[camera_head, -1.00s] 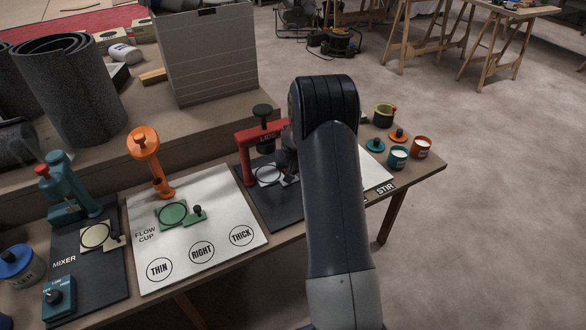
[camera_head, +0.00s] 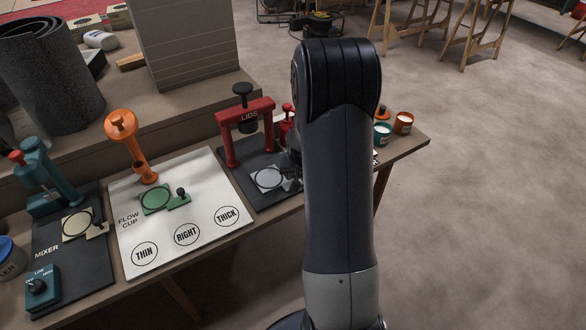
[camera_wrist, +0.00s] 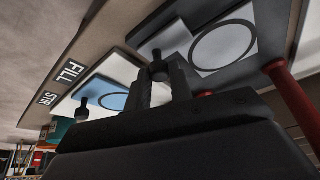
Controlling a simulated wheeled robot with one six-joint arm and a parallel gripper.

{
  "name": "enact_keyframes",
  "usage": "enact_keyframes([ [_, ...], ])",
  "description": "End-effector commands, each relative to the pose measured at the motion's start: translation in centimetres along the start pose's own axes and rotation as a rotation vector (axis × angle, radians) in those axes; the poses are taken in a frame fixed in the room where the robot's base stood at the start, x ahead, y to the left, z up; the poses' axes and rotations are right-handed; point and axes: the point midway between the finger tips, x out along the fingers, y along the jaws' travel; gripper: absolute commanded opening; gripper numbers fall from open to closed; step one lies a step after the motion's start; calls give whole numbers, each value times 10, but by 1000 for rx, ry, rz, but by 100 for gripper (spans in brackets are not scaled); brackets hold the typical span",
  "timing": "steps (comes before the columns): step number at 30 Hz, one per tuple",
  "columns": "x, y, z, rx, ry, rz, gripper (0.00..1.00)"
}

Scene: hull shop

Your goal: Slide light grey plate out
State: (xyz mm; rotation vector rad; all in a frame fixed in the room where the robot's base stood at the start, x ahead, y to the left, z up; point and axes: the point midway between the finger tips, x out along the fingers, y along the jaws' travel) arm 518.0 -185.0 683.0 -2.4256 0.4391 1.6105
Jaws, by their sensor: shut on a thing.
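The light grey plate (camera_head: 268,179) with a dark ring lies flat on the dark mat, in front of the red LIDS press (camera_head: 245,118). In the wrist view the light grey plate (camera_wrist: 222,46) shows with its tab and dark knob (camera_wrist: 158,70). My gripper (camera_wrist: 160,88) is shut on that knob. In the head view my arm hides most of my gripper. In the wrist view a red post (camera_wrist: 292,95) of the press stands at the right.
A green plate (camera_head: 156,197) lies on the FLOW CUP board (camera_head: 190,260), left of the press. The mixer (camera_head: 50,180) stands further left. A blue plate (camera_wrist: 112,100) lies by the FILL label in the wrist view. Teal and orange cups (camera_head: 403,123) stand at the right end.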

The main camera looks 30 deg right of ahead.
Motion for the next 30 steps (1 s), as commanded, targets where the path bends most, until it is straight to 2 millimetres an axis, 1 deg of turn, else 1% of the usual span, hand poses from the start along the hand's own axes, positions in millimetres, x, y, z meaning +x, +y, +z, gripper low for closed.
enact_keyframes([
  [1,0,1,4,0,-11,1,0],
  [6,0,2,5,0,-14,1,0],
  [7,0,2,5,0,-15,1,24],
  [14,0,1,4,0,-11,1,42],
  [20,0,1,3,0,-9,1,42],
  [23,-3,1,2,0,-8,1,42],
  [26,-13,1,1,0,-6,1,42],
  [30,-36,1,1,1,-5,1,42],
])
